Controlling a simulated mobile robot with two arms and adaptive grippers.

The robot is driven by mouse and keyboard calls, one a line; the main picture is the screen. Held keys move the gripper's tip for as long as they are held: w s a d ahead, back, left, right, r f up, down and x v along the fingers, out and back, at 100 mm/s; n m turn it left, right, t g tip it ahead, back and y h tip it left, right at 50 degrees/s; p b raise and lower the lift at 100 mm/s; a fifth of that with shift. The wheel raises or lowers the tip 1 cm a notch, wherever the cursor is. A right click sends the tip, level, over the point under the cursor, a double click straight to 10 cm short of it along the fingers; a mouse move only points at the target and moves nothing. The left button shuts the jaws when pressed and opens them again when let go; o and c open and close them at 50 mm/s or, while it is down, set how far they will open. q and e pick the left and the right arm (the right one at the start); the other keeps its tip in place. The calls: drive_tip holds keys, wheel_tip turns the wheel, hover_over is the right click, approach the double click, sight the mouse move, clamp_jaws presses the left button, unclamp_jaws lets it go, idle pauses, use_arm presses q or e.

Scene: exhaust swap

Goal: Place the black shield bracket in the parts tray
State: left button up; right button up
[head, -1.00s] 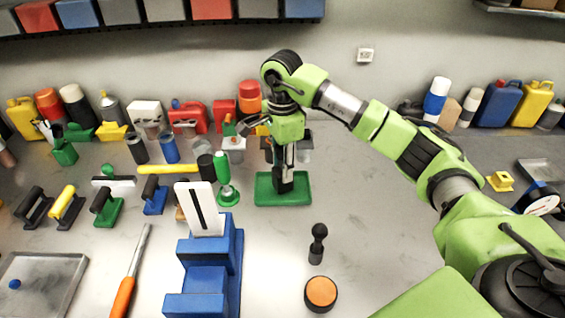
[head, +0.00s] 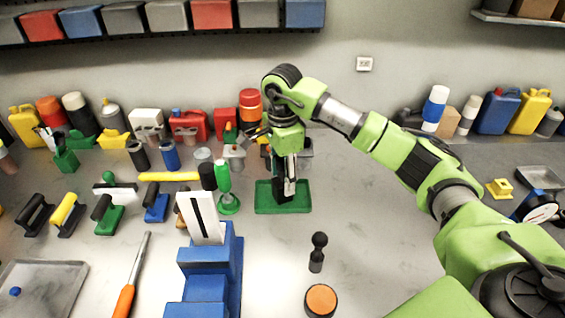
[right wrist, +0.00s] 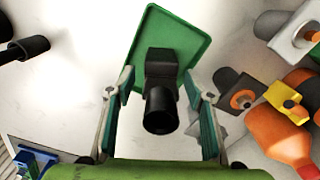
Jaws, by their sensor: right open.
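A black part, likely the shield bracket (right wrist: 160,105), has a blocky end and a round end. It stands in a small green tray (right wrist: 185,28), which also shows on the bench in the head view (head: 262,202). My right gripper (head: 287,188) points down over this tray. In the right wrist view its two fingers stand apart on either side of the black part, with gaps visible, so it is open and not clamped. The head view partly hides the part behind the fingers. My left gripper is not in view.
A blue stepped fixture (head: 207,262) holds a white slotted plate (head: 206,217) left of the green tray. A green-handled tool (head: 224,180) stands close to the tray's left. A grey metal tray (head: 60,285) lies front left. The bench right of the green tray is fairly clear.

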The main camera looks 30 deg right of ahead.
wheel_tip(320, 180, up, 7)
drive_tip(key=b, duration=0.2)
drive_tip(key=shift+w+f+b, duration=0.1)
drive_tip(key=shift+b, duration=0.2)
wheel_tip(320, 180, up, 4)
drive_tip(key=shift+f, duration=0.1)
drive_tip(key=shift+r, duration=0.7)
